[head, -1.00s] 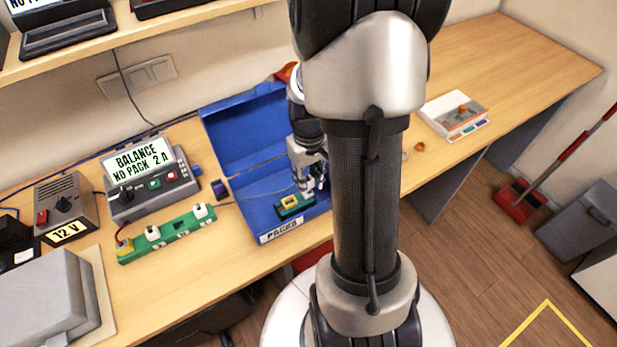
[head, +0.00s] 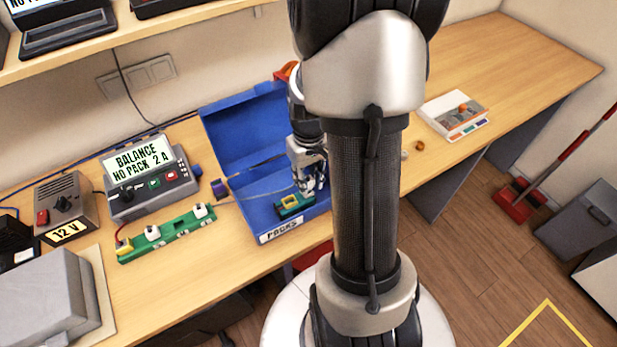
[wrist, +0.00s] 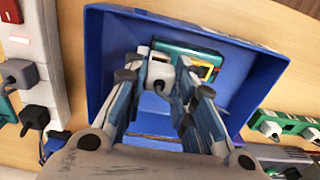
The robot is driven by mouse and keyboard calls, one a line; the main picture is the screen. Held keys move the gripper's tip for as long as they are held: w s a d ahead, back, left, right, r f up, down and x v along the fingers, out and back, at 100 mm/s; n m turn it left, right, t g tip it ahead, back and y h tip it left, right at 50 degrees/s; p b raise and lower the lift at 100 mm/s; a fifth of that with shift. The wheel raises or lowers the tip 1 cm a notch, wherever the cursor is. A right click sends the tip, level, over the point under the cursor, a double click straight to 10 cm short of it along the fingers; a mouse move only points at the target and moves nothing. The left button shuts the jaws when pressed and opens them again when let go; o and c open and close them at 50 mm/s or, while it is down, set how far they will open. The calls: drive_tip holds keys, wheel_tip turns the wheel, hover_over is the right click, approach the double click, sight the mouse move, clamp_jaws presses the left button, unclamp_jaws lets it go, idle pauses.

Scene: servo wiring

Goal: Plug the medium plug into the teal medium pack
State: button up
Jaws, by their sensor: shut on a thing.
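The teal pack (head: 281,213) with a yellow-edged part lies inside the blue box (head: 233,130); it also shows in the wrist view (wrist: 205,53). My gripper (wrist: 162,72) is shut on a white plug (wrist: 160,75), with one finger on each side of it. In the wrist view the plug is right by the teal pack's near edge. The fingers and plug hide the contact, so I cannot tell if it is seated. In the head view my gripper (head: 312,187) is low in the box, just right of the pack's yellow part.
The box's walls and its "PACKS" label (head: 281,231) surround the pack closely. A green strip with white plugs (head: 165,238) lies left of the box, before the balance charger (head: 150,180). A thin cable runs into the box.

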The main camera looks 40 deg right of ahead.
sight(308, 180)
drive_tip(key=shift+f+b, duration=0.9)
drive_tip(key=shift+f, duration=0.35)
drive_tip(key=o, duration=1)
drive_tip(key=shift+c, duration=0.2)
drive_tip(key=shift+r, duration=0.1)
wheel_tip(308, 180, up, 12)
